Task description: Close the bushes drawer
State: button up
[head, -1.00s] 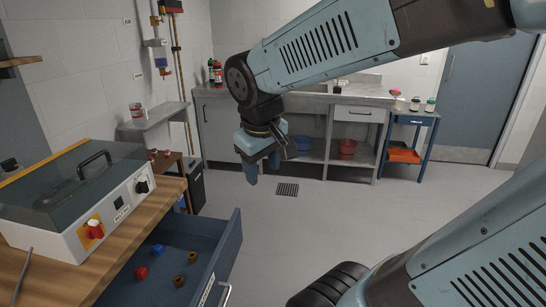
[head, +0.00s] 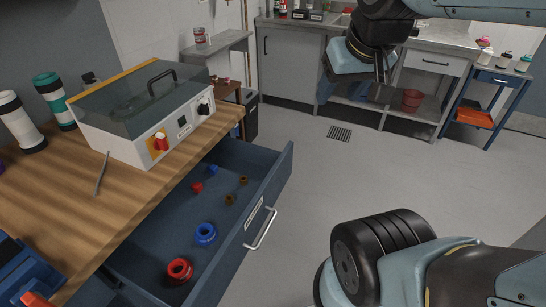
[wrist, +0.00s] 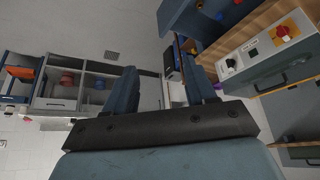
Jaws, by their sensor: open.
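The blue drawer (head: 283,178) under the wooden workbench is pulled out. Inside lie bushes: a large red one (head: 180,270), a large blue one (head: 205,234), and small red, blue and brown ones behind. A silver bar handle (head: 262,229) and a white label (head: 254,211) are on its front; the label is too small to read. My gripper (head: 342,92) is in the air, beyond and to the right of the drawer, pointing down and touching nothing. In the wrist view my gripper (wrist: 165,88) is open, with nothing between its fingers.
A machine with a glass lid (head: 140,100) stands on the workbench (head: 130,180). A loose rod (head: 101,174) lies before it. Grey cabinets (head: 290,65) and a blue side table (head: 495,80) are at the back. Open floor (head: 350,180) lies right of the drawer.

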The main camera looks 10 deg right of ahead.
aim_at(142, 261)
jog(key=z, duration=0.7)
jog(key=k, duration=1.4)
jog(key=u, duration=0.7)
jog(key=i, duration=1.05)
jog(key=z, duration=0.05)
